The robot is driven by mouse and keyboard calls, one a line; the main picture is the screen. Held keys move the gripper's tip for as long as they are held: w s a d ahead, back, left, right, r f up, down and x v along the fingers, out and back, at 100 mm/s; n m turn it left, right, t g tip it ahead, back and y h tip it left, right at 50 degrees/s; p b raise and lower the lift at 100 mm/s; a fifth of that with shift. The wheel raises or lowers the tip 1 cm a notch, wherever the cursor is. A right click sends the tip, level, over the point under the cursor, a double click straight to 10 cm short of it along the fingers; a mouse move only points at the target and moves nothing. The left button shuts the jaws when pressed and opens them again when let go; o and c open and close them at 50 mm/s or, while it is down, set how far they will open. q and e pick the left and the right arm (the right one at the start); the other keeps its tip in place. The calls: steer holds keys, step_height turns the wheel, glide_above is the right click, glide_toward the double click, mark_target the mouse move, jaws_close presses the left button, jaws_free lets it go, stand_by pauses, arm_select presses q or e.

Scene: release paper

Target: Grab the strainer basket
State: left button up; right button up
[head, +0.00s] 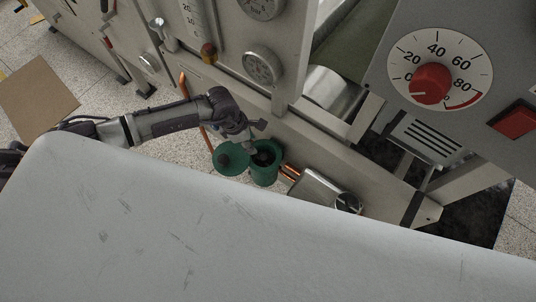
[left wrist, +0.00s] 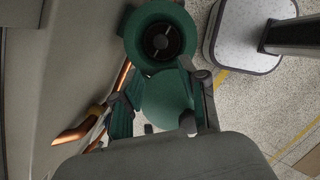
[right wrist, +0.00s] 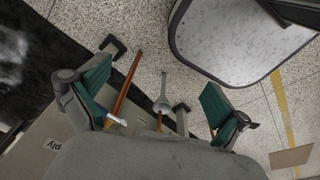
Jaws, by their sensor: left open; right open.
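The dark strainer basket (head: 263,157) sits inside the open green strainer housing (head: 265,176) on the machine's side. In the left wrist view the basket (left wrist: 161,41) is a dark ring with a central crosspiece, inside the round green housing (left wrist: 131,40). The round green lid (head: 231,159) hangs open beside the housing; it also shows in the left wrist view (left wrist: 167,98). My left gripper (head: 252,130) is open, just above and behind the housing, with the lid in line between its fingers; contact cannot be told. My right gripper (right wrist: 150,80) is open and empty, outside the head view.
Copper pipe (head: 290,172) and a metal box (head: 318,188) adjoin the housing on the right. The machine frame with gauges (head: 262,66) stands close behind. A cardboard sheet (head: 38,98) lies on the speckled floor at left.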

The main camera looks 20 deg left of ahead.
arm_select(q)
steer(key=f, duration=0.1)
steer(key=b, duration=0.6)
glide_above(263, 156)
steer(key=s+a, duration=0.2)
steer(key=x, duration=0.3)
steer(key=a+x, duration=0.1)
steer(key=x, duration=0.1)
steer(key=shift+s+f, duration=0.15)
steer(key=shift+f, duration=0.35)
steer(key=b+x, duration=0.2)
steer(key=x, duration=0.1)
steer(key=shift+w+d, duration=0.15)
steer(key=shift+w, duration=0.2)
steer(key=b+x, duration=0.3)
steer(key=shift+w+d+f, duration=0.15)
steer(key=shift+w, duration=0.05)
steer(key=shift+c, duration=0.2)
jaws_close()
arm_select(e)
steer(key=s+f, duration=0.3)
steer(key=f, duration=0.8)
steer(key=shift+s, duration=0.1)
